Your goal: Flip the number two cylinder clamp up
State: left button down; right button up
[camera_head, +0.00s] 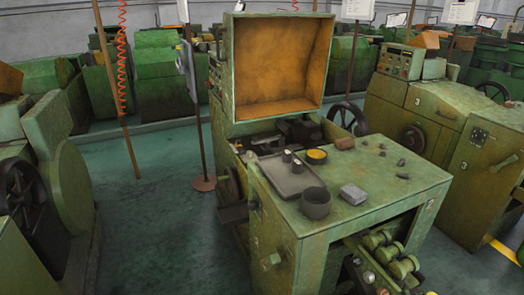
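A green heading machine stands in the middle, its box-like hood (277,65) raised with the orange inside facing me. Dark machine parts (300,133) show below the hood, partly hidden behind the front table. Several green cylinder-shaped parts (390,255) sit in a row in the machine's front opening at the lower right. I cannot tell which part is the number two cylinder clamp, or how it is set. Neither of my grippers is in view.
The machine's green tabletop (350,222) carries a grey tray (290,184), dark cup (316,203), yellow-filled bowl (317,156), grey block (353,194) and small pieces. Machines marked 3 (428,112) stand right, others left. A pole (192,110) stands behind; green floor (150,220) is clear at left.

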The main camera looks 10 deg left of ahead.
aim_at(266, 140)
jog(key=i+j+z, duration=0.15)
jog(key=z, duration=0.3)
jog(key=i+j+z, duration=0.1)
jog(key=j+z, duration=0.3)
jog(key=i+j+z, duration=0.1)
jog(key=j, duration=0.4)
jog(key=i+j+z, duration=0.1)
jog(key=j, duration=0.4)
jog(key=i+j+z, duration=0.1)
jog(key=j, duration=0.4)
jog(key=i+j, duration=0.2)
jog(key=j, duration=0.3)
jog(key=i+z, duration=0.05)
